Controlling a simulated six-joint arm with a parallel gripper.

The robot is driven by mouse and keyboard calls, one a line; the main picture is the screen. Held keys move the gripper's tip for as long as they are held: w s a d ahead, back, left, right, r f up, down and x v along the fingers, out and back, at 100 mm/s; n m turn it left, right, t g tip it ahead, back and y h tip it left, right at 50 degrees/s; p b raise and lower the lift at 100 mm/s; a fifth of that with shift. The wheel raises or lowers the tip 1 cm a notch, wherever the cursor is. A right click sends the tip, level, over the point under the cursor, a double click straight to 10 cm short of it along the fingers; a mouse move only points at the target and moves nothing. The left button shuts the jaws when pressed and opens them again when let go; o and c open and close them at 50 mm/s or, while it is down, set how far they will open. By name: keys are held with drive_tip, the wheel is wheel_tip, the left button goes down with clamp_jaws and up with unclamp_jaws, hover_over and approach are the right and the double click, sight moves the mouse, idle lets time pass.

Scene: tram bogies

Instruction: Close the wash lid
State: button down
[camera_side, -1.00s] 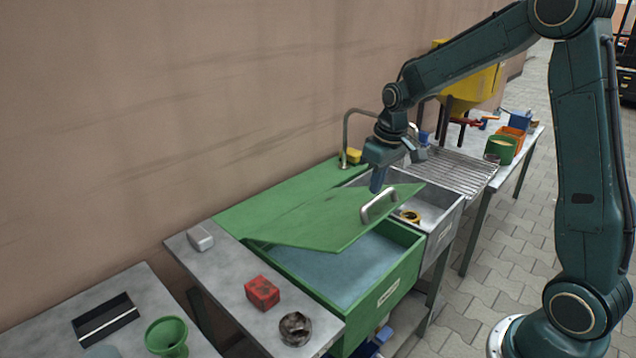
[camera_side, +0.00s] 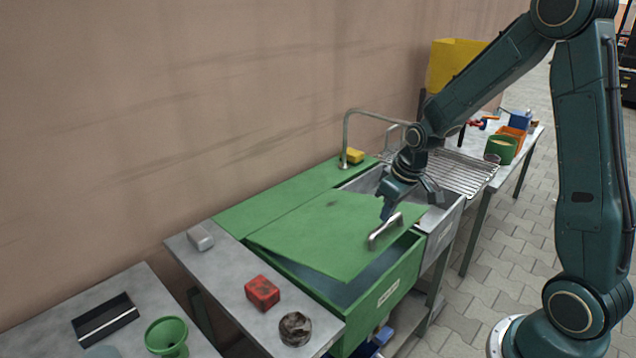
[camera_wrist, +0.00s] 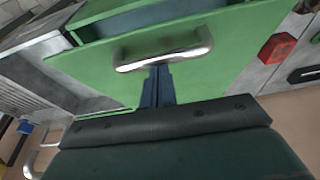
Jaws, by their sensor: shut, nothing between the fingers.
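The green wash lid (camera_side: 325,230) is hinged along its back edge and stands slightly raised over the green wash basin (camera_side: 395,282). A dark gap shows between the lid and the basin's front wall. A silver bar handle (camera_side: 384,232) sits near the lid's front edge; it also shows in the wrist view (camera_wrist: 165,50). My gripper (camera_side: 386,214) is shut and empty, its fingertips at the lid's top just behind the handle. In the wrist view the shut fingers (camera_wrist: 157,80) point at the handle. Whether they touch the lid I cannot tell.
A red block (camera_side: 262,292) and a dark round part (camera_side: 295,328) lie on the grey bench left of the basin. A curved tap (camera_side: 346,135) stands behind. A steel sink and wire rack (camera_side: 455,170) lie to the right.

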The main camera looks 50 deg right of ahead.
sight(392, 237)
drive_tip(key=s+f, duration=0.1)
drive_tip(key=f, duration=0.2)
drive_tip(key=s+f, duration=0.1)
drive_tip(key=f, duration=0.2)
drive_tip(key=s+f, duration=0.1)
drive_tip(key=f, duration=0.2)
drive_tip(key=shift+s+f, duration=0.2)
drive_tip(key=shift+s, duration=0.1)
drive_tip(key=shift+r, duration=0.2)
drive_tip(key=shift+w+r, duration=0.2)
drive_tip(key=shift+r, duration=0.25)
drive_tip(key=r, duration=0.4)
drive_tip(key=shift+w, duration=0.25)
drive_tip(key=s+r, duration=0.5)
drive_tip(key=r, duration=0.2)
drive_tip(key=shift+s+r, duration=0.2)
drive_tip(key=shift+r, duration=0.1)
drive_tip(key=shift+r, duration=0.15)
